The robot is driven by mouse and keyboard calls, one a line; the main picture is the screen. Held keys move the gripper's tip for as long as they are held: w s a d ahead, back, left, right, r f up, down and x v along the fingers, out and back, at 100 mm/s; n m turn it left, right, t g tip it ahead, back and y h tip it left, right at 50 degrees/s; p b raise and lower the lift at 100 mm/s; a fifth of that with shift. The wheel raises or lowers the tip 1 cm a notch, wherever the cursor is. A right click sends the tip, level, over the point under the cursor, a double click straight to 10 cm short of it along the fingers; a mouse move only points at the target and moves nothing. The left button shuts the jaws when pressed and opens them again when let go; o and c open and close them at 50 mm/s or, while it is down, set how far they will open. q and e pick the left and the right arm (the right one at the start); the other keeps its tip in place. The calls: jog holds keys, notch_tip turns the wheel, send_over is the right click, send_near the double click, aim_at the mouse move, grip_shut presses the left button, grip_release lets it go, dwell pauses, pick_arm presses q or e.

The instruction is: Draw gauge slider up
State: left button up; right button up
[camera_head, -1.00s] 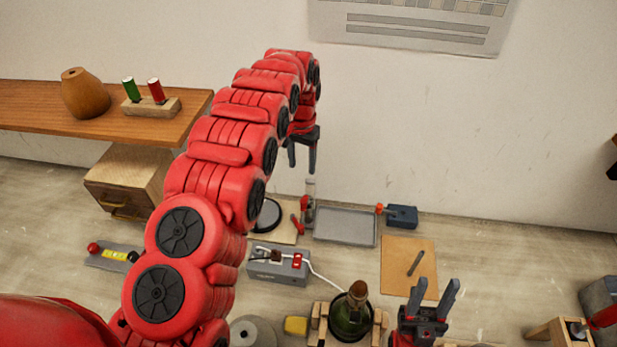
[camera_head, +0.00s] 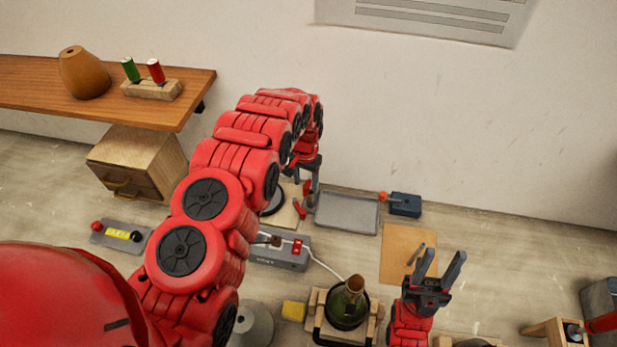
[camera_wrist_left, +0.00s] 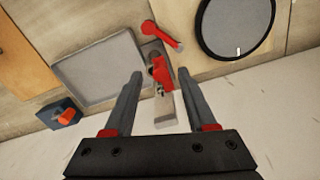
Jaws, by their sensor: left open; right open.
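The gauge (camera_wrist_left: 166,108) is a pale grey upright post in the left wrist view, with a red slider (camera_wrist_left: 158,72) on it. In the head view the red slider (camera_head: 309,202) shows low beside the grey tray, and the post is mostly hidden by my left gripper. My left gripper (camera_wrist_left: 160,75) is open, its two fingers on either side of the post and slider in the picture. I cannot tell whether they touch. In the head view my left gripper (camera_head: 307,178) points down over the gauge. My right gripper (camera_head: 443,257) is open and empty at the lower right.
A grey tray (camera_head: 347,228) stands right beside the gauge; a red-handled part (camera_wrist_left: 160,35) and a round dark-rimmed disc (camera_wrist_left: 236,22) are on its other side. A blue box (camera_head: 405,204) with an orange knob, a power strip (camera_head: 282,260) and a bottle (camera_head: 347,312) stand nearby.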

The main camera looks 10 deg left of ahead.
pick_arm(q)
jog(key=shift+w+f, duration=0.2)
jog(key=shift+f, duration=0.3)
jog(key=shift+w+f, duration=0.15)
jog(key=shift+f, duration=0.35)
jog(key=shift+s+r, duration=0.15)
jog(key=shift+s, duration=0.1)
jog(key=shift+c, duration=0.7)
grip_shut()
